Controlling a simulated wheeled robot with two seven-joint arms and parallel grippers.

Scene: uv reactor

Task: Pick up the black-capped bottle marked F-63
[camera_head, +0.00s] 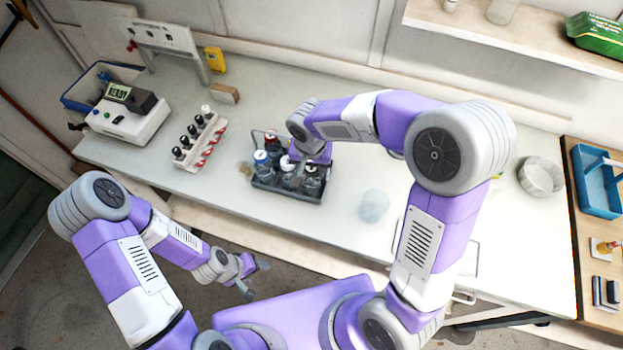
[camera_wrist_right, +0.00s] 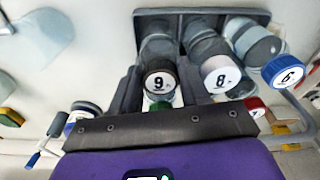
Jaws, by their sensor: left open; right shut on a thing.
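A dark bottle carrier (camera_head: 288,197) holds several bottles at the middle of the bench. My right gripper (camera_wrist_right: 158,78) is shut on a black-capped bottle (camera_wrist_right: 160,80), with a dark finger on each side; its cap label looks like 9. I cannot read F-63 on anything. Beside it are a pale-capped bottle (camera_wrist_right: 220,74) that looks like 8 and a blue-capped bottle (camera_wrist_right: 283,72) that looks like 6 or 9. Whether the held bottle is clear of the carrier I cannot tell. My left gripper (camera_head: 248,276) is open and empty in front of the bench.
A white device (camera_head: 130,120) with a READY display is further left. A clear round object (camera_head: 374,206) sits right of the carrier, and a grey bowl (camera_head: 541,176) stands at the far right.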

